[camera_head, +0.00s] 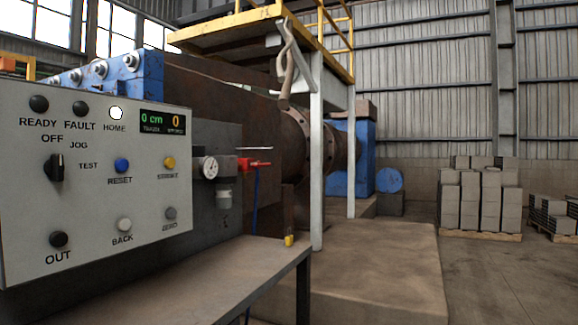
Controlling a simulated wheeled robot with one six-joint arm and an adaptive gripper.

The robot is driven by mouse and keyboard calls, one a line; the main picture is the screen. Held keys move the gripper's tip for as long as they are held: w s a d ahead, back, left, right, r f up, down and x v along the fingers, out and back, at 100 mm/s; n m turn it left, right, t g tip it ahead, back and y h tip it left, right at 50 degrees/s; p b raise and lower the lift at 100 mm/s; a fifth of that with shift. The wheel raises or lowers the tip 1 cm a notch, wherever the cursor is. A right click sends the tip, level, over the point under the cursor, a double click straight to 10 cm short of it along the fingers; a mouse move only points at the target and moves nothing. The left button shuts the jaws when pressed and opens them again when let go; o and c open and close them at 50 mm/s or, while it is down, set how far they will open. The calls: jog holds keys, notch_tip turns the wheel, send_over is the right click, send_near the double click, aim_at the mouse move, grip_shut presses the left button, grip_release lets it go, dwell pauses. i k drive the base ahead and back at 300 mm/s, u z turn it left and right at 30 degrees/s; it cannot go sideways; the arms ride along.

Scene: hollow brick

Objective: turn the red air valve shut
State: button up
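The red air valve (243,166) is mounted to the right of a round pressure gauge (208,167), on the side of the dark machine. A blue hose (256,201) hangs down below it. A thin, pale bar lies level just above the red body; I cannot tell if it is part of the valve's handle. The valve is small here, so its open or shut position is not clear. My gripper and arm are not in view.
A grey control panel (95,218) with buttons and a selector knob fills the left. A metal bench (200,283) stands below the valve, a small yellow object (289,240) at its far corner. Block stacks (480,198) stand at the right; floor (500,280) in front is clear.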

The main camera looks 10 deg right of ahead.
aim_at(258, 165)
jog(key=z, duration=0.4)
jog(key=i, duration=1.25)
jog(key=z, duration=0.1)
